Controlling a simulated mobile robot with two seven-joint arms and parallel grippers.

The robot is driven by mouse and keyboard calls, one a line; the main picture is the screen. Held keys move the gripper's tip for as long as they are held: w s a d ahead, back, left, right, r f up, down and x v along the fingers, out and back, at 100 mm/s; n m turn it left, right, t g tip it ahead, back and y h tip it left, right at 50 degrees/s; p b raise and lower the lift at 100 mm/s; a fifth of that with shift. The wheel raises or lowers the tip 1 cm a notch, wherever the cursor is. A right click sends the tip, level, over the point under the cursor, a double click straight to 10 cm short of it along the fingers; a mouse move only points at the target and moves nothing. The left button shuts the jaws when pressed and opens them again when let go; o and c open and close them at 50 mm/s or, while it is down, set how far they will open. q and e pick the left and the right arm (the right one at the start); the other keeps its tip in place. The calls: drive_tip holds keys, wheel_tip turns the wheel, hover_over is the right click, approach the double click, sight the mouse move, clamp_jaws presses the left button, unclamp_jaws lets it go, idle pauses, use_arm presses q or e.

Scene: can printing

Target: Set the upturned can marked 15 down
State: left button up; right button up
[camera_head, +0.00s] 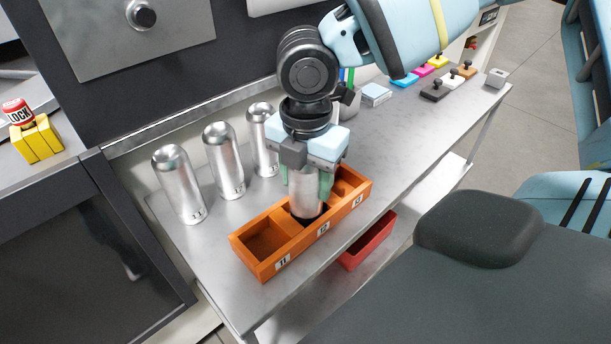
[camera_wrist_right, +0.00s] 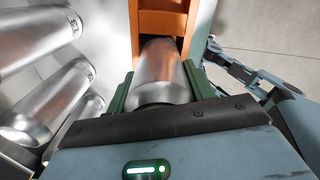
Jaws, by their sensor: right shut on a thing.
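My right gripper (camera_head: 305,188) is shut on a silver can (camera_head: 306,202), one green finger on each side. The can is upright, its lower end inside the middle compartment of an orange wooden box (camera_head: 300,247). I cannot tell whether it touches the compartment floor. No number shows on this can. The right wrist view shows the can (camera_wrist_right: 162,75) between the green fingers (camera_wrist_right: 160,92), with the orange box (camera_wrist_right: 155,20) beyond. The box's left compartment is empty; the right one is partly hidden by the gripper. My left gripper is in neither view.
Three silver cans with rounded tops, the left (camera_head: 180,185), middle (camera_head: 223,160) and right (camera_head: 263,140), stand behind the box on the metal table (camera_head: 410,125). Coloured stamps (camera_head: 434,90) sit at the far right. A red bin (camera_head: 368,240) is below the front edge.

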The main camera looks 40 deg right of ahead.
drive_tip(key=o, duration=0.9)
drive_tip(key=shift+f, duration=0.1)
drive_tip(key=shift+o, duration=0.2)
drive_tip(key=shift+r, duration=0.55)
wheel_tip(320, 180, up, 11)
drive_tip(key=shift+r+p, duration=0.15)
drive_tip(key=shift+p, duration=0.3)
